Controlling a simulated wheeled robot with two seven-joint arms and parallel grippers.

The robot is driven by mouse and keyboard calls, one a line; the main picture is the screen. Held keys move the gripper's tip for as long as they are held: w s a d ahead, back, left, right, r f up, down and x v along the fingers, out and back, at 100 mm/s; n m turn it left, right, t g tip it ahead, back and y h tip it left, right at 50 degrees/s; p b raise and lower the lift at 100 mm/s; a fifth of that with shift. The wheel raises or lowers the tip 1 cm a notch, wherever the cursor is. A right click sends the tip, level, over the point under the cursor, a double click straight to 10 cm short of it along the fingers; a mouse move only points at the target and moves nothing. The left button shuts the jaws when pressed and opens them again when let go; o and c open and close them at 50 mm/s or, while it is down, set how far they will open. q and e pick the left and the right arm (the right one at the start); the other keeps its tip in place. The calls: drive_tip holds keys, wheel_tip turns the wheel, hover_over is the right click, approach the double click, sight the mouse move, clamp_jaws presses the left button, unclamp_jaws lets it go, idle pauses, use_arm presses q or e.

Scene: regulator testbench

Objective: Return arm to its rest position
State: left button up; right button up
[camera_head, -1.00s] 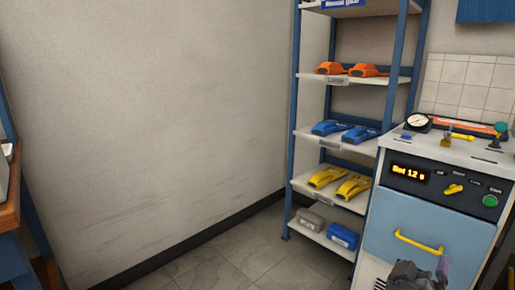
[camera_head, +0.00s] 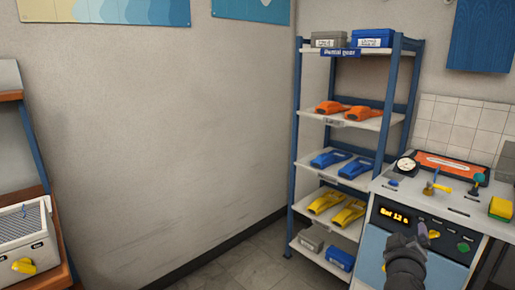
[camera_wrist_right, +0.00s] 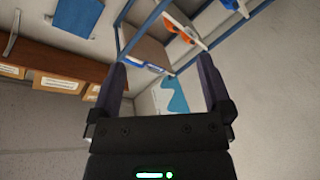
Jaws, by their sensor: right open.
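My right gripper (camera_head: 427,238) shows at the lower right of the head view, in front of the blue testbench cabinet (camera_head: 383,245). In the right wrist view its two dark fingers (camera_wrist_right: 160,85) stand wide apart with nothing between them. Beyond them in that view are the shelf rack and the wall, tilted. My left gripper is not in view.
A blue-framed rack (camera_head: 293,190) holds orange, blue and yellow tools and boxes. The testbench top (camera_head: 450,203) carries a gauge (camera_head: 405,165), brass fittings and an orange case (camera_head: 450,165). A grey box (camera_head: 25,235) sits on a shelf at left. Floor (camera_head: 250,260) between is clear.

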drive_tip(key=w+a+t+y, duration=0.3)
drive_tip(key=a+t+y, duration=0.1)
drive_tip(key=a+y, duration=0.4)
drive_tip(key=s+f+g, duration=0.3)
drive_tip(key=s+f, duration=0.3)
drive_tip(key=f, duration=0.4)
drive_tip(key=s+a+f+g, duration=0.1)
drive_tip(key=s+f+g, duration=0.2)
drive_tip(key=s+f, duration=0.5)
drive_tip(key=s+f+g, duration=0.3)
drive_tip(key=s+f, duration=0.1)
drive_tip(key=f, duration=0.9)
drive_tip(key=s+a+f+g, duration=0.1)
drive_tip(key=s+f+g, duration=0.2)
drive_tip(key=s, duration=1)
drive_tip(key=s+a+f+g, duration=0.1)
drive_tip(key=s+f+g, duration=0.2)
drive_tip(key=s, duration=1)
drive_tip(key=s+a+f+g, duration=0.1)
drive_tip(key=s+f+g, duration=0.3)
drive_tip(key=s, duration=1)
wheel_tip(320, 180, down, 3)
drive_tip(key=shift+a+y, duration=0.15)
drive_tip(key=shift+y, duration=0.15)
